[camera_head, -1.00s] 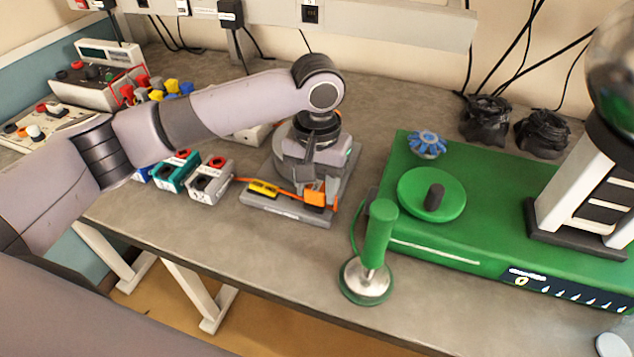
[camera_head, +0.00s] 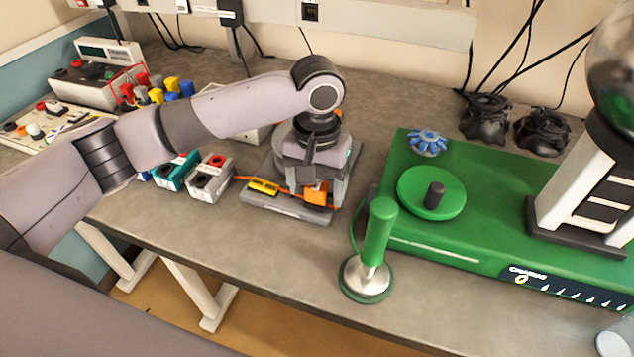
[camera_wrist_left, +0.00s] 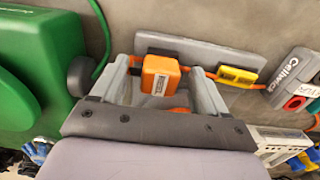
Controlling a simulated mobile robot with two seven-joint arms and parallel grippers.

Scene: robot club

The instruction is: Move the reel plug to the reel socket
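An orange plug-like block (camera_head: 317,194), probably the reel plug, sits at the right end of a grey base (camera_head: 285,207). It also shows in the left wrist view (camera_wrist_left: 160,77). An orange cable (camera_wrist_left: 197,78) runs from its area past a yellow block (camera_head: 263,187) on the same base. My left gripper (camera_head: 314,186) points down over the base. In the left wrist view its fingers (camera_wrist_left: 163,74) are spread either side of the orange block, with small gaps showing. I cannot tell which part is the reel socket; the gripper hides part of the base.
Grey (camera_head: 209,178) and teal (camera_head: 177,171) modules stand left of the base. Right are a green handled tool (camera_head: 378,235) and a large green machine (camera_head: 480,205). Black knobbed items (camera_head: 486,118) stand behind it. The front table strip is mostly clear.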

